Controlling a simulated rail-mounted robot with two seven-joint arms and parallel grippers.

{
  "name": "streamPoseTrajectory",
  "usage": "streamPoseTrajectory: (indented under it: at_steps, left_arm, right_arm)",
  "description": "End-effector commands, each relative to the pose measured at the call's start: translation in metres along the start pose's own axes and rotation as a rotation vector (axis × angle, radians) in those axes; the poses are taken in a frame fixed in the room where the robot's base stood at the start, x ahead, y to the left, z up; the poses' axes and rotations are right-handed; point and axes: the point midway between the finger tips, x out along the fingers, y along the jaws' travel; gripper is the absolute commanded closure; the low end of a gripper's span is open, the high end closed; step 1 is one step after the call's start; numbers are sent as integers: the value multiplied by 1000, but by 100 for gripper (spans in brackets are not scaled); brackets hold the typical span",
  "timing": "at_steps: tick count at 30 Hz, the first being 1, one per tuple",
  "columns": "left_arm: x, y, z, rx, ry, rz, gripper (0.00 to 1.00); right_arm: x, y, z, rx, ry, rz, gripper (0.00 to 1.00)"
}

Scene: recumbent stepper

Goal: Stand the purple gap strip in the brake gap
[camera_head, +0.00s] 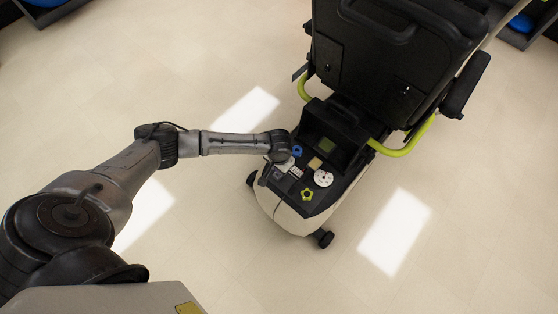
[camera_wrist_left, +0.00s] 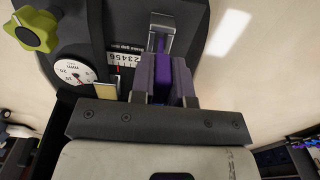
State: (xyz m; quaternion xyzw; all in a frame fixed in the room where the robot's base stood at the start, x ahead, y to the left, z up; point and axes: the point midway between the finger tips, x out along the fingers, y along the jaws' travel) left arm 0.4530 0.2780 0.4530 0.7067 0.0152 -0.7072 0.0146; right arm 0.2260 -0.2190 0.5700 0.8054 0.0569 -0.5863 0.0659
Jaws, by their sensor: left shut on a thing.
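The purple gap strip (camera_wrist_left: 162,82) is held between the two fingers of my left gripper (camera_wrist_left: 164,68) in the left wrist view. Its far end reaches toward a grey metal bracket (camera_wrist_left: 161,20) on the dark console, which looks like the brake part. I cannot tell whether the strip's tip is inside the gap or only in front of it. In the head view my left gripper (camera_head: 279,168) is low over the left side of the console, and the strip is too small to make out there. My right gripper is not in view.
The console (camera_head: 300,207) carries a yellow-green knob (camera_head: 307,194), a white dial (camera_head: 323,178), a tan block (camera_head: 315,163) and a blue ring (camera_head: 297,151). A number counter (camera_wrist_left: 125,60) sits beside the bracket. The black seat (camera_head: 375,60) stands behind. The floor left is clear.

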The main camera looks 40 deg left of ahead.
Motion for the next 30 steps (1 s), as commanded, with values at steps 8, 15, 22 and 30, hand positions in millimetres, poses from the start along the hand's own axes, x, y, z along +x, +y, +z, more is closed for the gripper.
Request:
streamPoseTrajectory:
  at_steps: [8, 15, 22, 30]
  left_arm:
    - [6, 0, 0, 1, 0, 0, 100]
    - [10, 0, 0, 0, -1, 0, 100]
    - [14, 1, 0, 0, 0, 1, 100]
    - [20, 1, 0, 0, 0, 1, 100]
  right_arm:
    - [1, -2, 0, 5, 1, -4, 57]
    - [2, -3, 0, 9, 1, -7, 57]
    - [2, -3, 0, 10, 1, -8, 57]
    - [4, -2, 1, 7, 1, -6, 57]
